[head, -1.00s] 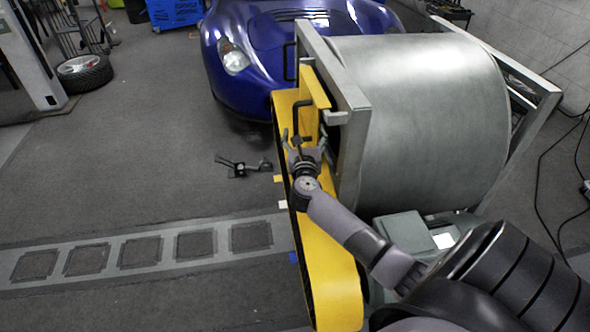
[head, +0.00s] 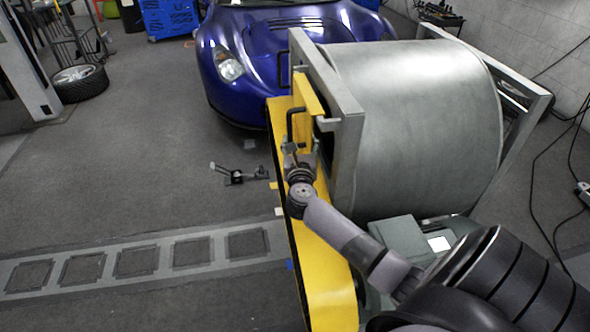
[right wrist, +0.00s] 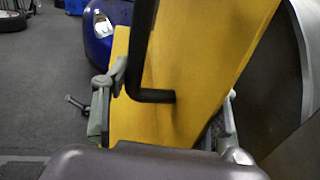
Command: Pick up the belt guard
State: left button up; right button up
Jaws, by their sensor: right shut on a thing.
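The belt guard (head: 316,258) is a long yellow cover with a black edge and a black bent handle (head: 289,124). It stands along the left side of the big grey drum (head: 415,125). My right gripper (head: 301,150) is at the guard's upper part, by the lower end of the handle, and is shut on the guard. In the right wrist view the guard (right wrist: 190,60) fills the middle, with a finger on each side, and the handle (right wrist: 143,50) runs down between them. The exact contact is partly hidden by the gripper. My left gripper is not in view.
A grey frame post (head: 345,150) stands close to the right of the guard. A blue car (head: 255,60) is behind. A small black tool-like object (head: 238,174) lies on the floor to the left. The floor at left is mostly clear, with a loose tyre (head: 80,82) farther off.

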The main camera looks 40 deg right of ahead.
jog(key=shift+r, duration=0.1)
grip_shut()
jog(key=shift+d+r, duration=0.1)
jog(key=shift+r, duration=0.15)
jog(key=shift+w+f, duration=0.1)
jog(key=shift+w+a+r, duration=0.25)
jog(key=shift+a+r, duration=0.2)
jog(key=shift+r, duration=0.15)
jog(key=w+a+r, duration=0.6)
jog(key=a, duration=0.5)
jog(key=shift+w+a+r+b, duration=0.15)
jog(key=shift+a+r+b, duration=0.1)
jog(key=shift+r+b, duration=0.15)
